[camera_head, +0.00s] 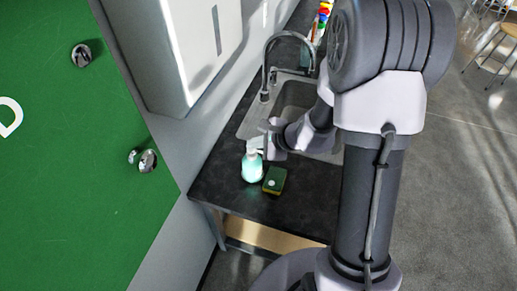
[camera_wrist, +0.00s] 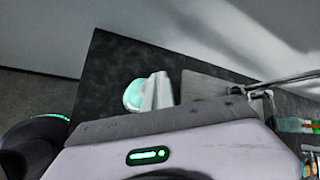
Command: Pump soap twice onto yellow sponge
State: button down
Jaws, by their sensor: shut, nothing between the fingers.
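A teal soap bottle (camera_head: 252,168) with a pale top stands upright on the dark counter. A sponge (camera_head: 274,180) with a green top and yellowish edges lies just right of it, with a small pale spot on top. My gripper (camera_head: 259,143) is shut and empty at the bottle's top, covering much of the pump head. I cannot tell whether it touches or presses the pump. In the wrist view the shut fingers (camera_wrist: 155,92) overlap the right side of the bottle (camera_wrist: 131,95). The sponge is not visible in the wrist view.
A metal sink (camera_head: 246,124) with a curved faucet (camera_head: 267,64) lies behind the bottle. A white wall-mounted box (camera_head: 188,55) hangs at the left. The dark counter (camera_head: 226,188) is bare around the bottle's left and front. Colourful items (camera_head: 324,14) stand at the far end.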

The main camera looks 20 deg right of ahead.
aim_at(254, 150)
jog(key=shift+f, duration=0.2)
jog(key=shift+r, duration=0.6)
notch_tip(254, 150, up, 6)
jog(key=p, duration=0.4)
dwell(0.5)
